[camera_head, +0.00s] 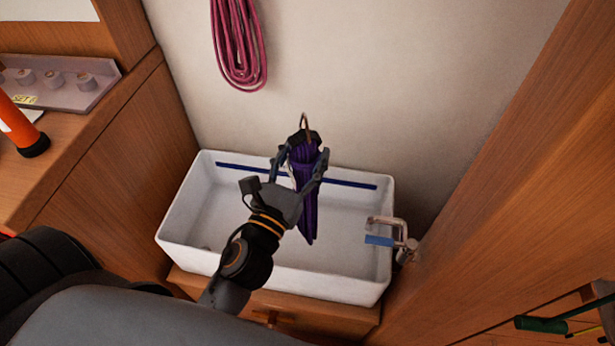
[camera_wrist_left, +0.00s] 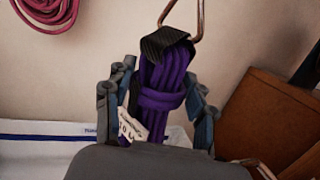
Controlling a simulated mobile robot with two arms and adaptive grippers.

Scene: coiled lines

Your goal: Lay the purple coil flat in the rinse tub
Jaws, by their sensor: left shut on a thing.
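The purple coil (camera_head: 306,190) hangs upright over the white rinse tub (camera_head: 175,222), a black band at its top. In the left wrist view the purple coil (camera_wrist_left: 165,92) has a wrapped turn, a small printed tag and a metal hook or loop (camera_wrist_left: 197,22) at its black top. My left gripper (camera_head: 305,165) is shut on the coil, one finger on each side of it. The coil's lower end shows in front of the tub's inside; I cannot tell whether it touches the tub. My right gripper is not in view.
A pink coil (camera_head: 238,45) hangs on the back wall above. A metal tap or clamp with a blue part (camera_head: 380,240) sits at the tub's right rim. Wooden panels flank the tub. An orange-and-black object (camera_head: 20,128) stands on the left counter. The tub's inside looks empty.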

